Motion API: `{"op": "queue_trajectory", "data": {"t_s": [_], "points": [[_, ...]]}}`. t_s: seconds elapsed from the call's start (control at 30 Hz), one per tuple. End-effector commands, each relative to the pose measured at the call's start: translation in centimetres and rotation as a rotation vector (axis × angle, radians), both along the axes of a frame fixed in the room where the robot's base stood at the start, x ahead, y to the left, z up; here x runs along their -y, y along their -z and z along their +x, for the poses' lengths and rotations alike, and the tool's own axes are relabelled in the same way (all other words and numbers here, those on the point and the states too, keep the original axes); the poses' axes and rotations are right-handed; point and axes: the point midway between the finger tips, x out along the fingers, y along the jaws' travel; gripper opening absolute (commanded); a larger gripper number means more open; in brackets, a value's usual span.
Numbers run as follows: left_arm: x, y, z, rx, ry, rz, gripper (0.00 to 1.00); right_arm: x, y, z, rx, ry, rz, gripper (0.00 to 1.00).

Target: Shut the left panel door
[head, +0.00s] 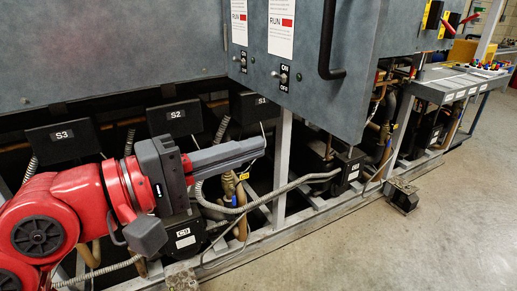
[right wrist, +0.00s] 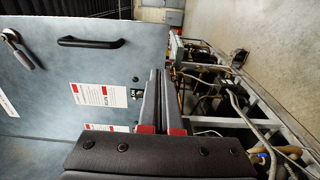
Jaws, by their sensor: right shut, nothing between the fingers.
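A grey-blue door panel (head: 300,70) with a black bar handle (head: 333,40), RUN labels and ON/OFF switches is at top centre in the head view. It stands at an angle to the large plain panel (head: 100,45) on its left, seemingly swung outward. The right wrist view shows the same door (right wrist: 50,85) with its handle (right wrist: 90,42). My right gripper (head: 262,145) is shut and empty, low in front of the rack and below the door's lower edge, apart from the handle. Its fingers also show in the right wrist view (right wrist: 160,100). My left gripper is out of view.
Below the panels is an open metal frame (head: 281,170) with compressors, hoses and black boxes marked S1, S2 (head: 175,118) and S3 (head: 62,142). A small metal block (head: 403,194) stands on the floor. The concrete floor (head: 430,235) at right is mostly clear.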

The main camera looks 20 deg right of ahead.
Motion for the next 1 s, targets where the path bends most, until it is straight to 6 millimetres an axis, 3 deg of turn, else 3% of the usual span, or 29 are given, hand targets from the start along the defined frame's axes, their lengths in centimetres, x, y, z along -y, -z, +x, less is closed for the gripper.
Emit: {"op": "queue_trajectory", "data": {"t_s": [0.3,0.5,0.7,1.0], "points": [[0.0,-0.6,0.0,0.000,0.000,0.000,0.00,6.9,0.0,0.8,0.000,0.008,0.002,0.00],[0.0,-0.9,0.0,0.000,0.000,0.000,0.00,10.1,-0.1,1.3,-0.004,0.007,-0.004,0.00],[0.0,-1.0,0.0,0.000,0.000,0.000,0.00,11.6,0.0,1.5,-0.004,0.004,-0.001,0.00],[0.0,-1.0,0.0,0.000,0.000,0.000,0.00,11.8,0.0,1.6,-0.004,0.003,-0.002,0.00]]}}
